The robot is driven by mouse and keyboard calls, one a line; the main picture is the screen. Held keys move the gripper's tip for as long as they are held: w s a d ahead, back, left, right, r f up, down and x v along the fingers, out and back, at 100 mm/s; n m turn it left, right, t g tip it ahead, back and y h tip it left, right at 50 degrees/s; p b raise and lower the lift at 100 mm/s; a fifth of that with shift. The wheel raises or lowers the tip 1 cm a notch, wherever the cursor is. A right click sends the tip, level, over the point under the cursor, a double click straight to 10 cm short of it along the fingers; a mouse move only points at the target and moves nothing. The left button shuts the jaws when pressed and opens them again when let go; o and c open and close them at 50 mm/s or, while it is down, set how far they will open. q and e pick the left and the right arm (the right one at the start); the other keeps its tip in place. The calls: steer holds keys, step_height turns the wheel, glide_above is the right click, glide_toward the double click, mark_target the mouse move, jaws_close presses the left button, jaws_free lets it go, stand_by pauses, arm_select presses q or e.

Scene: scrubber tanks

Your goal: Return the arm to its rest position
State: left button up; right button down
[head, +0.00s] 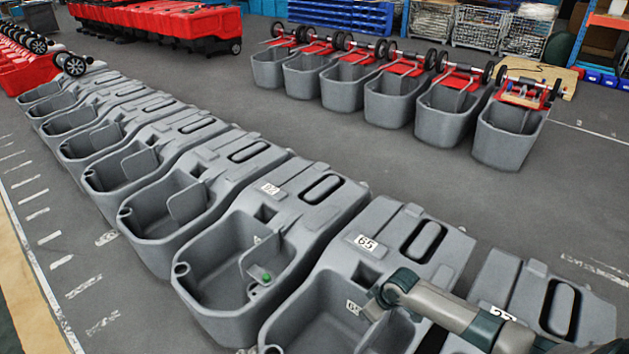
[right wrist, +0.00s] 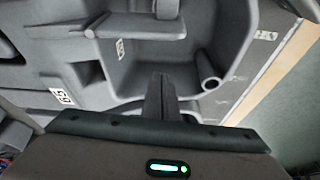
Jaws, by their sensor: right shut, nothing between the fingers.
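My right arm comes in from the lower right of the head view, stretched over the row of grey tanks. My right gripper (head: 377,303) is over the grey tank labelled 65 (head: 405,212), near the edge of its open basin. The right wrist view shows the gripper's narrow dark fingers (right wrist: 161,97) shut together with nothing between them. Behind them is the basin of the tank labelled 65 (right wrist: 200,55). Whether the fingers touch the tank is unclear. My left gripper is not in view.
A small green object (head: 266,277) sits on the inner wall of the neighbouring tank labelled 92 (head: 302,190). More grey tanks stand close together on both sides. Tanks with red parts and wheels (head: 446,105) stand behind. Between the rows the grey floor (head: 360,155) is clear.

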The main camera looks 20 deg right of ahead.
steer(key=shift+a, duration=0.1)
steer(key=s+a+r, duration=0.2)
steer(key=s+a, duration=1.1)
steer(key=a, duration=0.2)
steer(key=s+r+m+h, duration=0.1)
steer(key=s+r, duration=0.4)
steer(key=s, duration=0.2)
steer(key=s+r+m, duration=0.1)
steer(key=s+r, duration=0.4)
steer(key=s, duration=0.2)
steer(key=s+a+x, duration=0.1)
steer(key=x, duration=1)
steer(key=s+a+f+x, duration=0.1)
steer(key=s+x, duration=0.1)
steer(key=x, duration=0.9)
steer(key=s+f+t, duration=0.1)
steer(key=s+f, duration=0.2)
steer(key=f, duration=0.6)
steer(key=s+a+f+y, duration=0.1)
steer(key=s+f, duration=0.3)
steer(key=f, duration=0.4)
steer(key=shift+s+a+f+n+t, duration=0.15)
steer(key=shift+s+f+n+t, duration=0.15)
steer(key=shift+f+t, duration=0.1)
